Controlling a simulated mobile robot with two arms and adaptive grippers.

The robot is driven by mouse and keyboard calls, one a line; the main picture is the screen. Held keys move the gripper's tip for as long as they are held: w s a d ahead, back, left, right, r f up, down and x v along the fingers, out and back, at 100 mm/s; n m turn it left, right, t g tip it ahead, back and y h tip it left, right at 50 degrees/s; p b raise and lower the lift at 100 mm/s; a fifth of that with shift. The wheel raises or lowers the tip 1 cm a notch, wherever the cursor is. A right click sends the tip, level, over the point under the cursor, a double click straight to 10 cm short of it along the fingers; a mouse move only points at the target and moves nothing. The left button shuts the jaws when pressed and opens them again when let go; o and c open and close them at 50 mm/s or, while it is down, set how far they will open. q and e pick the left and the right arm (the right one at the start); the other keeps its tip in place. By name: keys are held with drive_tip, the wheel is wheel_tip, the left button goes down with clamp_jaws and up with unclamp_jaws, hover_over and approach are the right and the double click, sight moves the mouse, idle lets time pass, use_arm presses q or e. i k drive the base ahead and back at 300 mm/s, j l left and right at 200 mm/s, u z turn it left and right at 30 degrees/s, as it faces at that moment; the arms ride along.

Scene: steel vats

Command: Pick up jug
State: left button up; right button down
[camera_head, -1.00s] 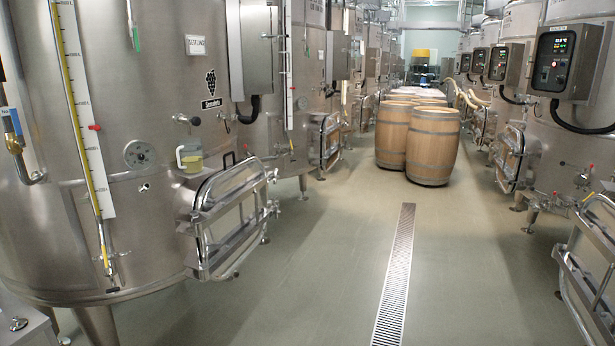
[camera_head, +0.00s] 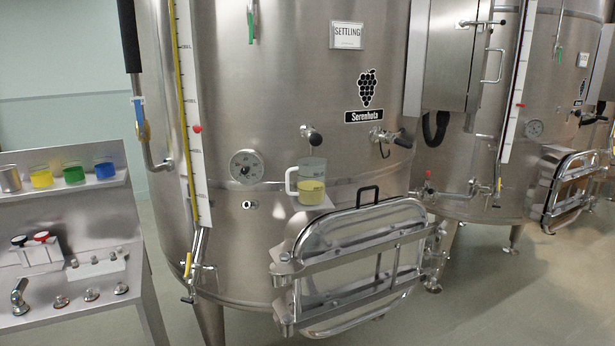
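The jug (camera_head: 311,184) is a clear beaker-like vessel with a white handle on its left side and yellow liquid in its lower part. It is upright against the front of the steel vat (camera_head: 290,110), below a small tap (camera_head: 312,136) with a dark knob. It seems to rest on a small ledge just above the hatch, but what bears it is hard to make out. Neither of my grippers shows in the head view.
The vat's hatch (camera_head: 355,245) with steel bars juts out below the jug. A dial (camera_head: 246,166) is to the jug's left. A stand (camera_head: 75,195) with coloured beakers and fittings is at the left. A second vat (camera_head: 480,130) stands at the right. Grey floor (camera_head: 490,290) is open at lower right.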

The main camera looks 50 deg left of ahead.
sight(310, 172)
drive_tip(key=i+u, duration=0.3)
drive_tip(key=u, duration=0.15)
drive_tip(key=i+l+u, duration=0.15)
drive_tip(key=u, duration=0.25)
drive_tip(key=i+l+u, duration=0.3)
drive_tip(key=u, duration=0.15)
drive_tip(key=i+l+u, duration=0.25)
drive_tip(key=u, duration=0.2)
drive_tip(key=i+l+u, duration=0.15)
drive_tip(key=l+u, duration=0.3)
